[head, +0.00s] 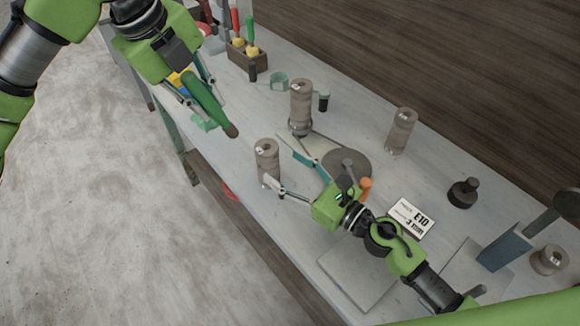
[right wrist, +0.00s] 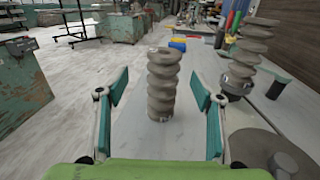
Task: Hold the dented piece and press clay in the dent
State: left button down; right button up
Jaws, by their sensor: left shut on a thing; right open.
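A grey coiled clay piece (head: 267,158) stands upright near the table's front edge. My right gripper (head: 277,161) is open, with its fingers pointing at this piece, one to each side. In the right wrist view the piece (right wrist: 163,85) stands between the fingers, apart from both. Other coiled clay pieces stand behind it (head: 301,100) and toward the back right (head: 401,130). I cannot tell which piece is dented. My left gripper (head: 207,103) is shut on a dark green handle-like tool (head: 206,98) with a brown tip, held up at the table's left front.
A grey round disc (head: 345,162) lies under my right arm. A tool block (head: 247,58), a green ring-like item (head: 278,80), a white card (head: 411,218), a dark weight (head: 463,192) and a blue block (head: 504,248) stand or lie about. Bare tabletop lies between the back pieces.

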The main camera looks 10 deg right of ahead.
aim_at(276, 157)
jog(key=shift+w+d+r, duration=0.1)
jog(key=shift+w+d, duration=0.05)
jog(key=shift+w, duration=0.2)
jog(key=shift+w+a+r, duration=0.1)
jog(key=shift+w+a, duration=0.1)
jog(key=shift+w, duration=0.05)
jog(key=x, duration=0.6)
jog(key=shift+w+a, duration=0.15)
jog(key=shift+a, duration=0.05)
jog(key=c, duration=1.7)
jog(key=shift+c, duration=0.2)
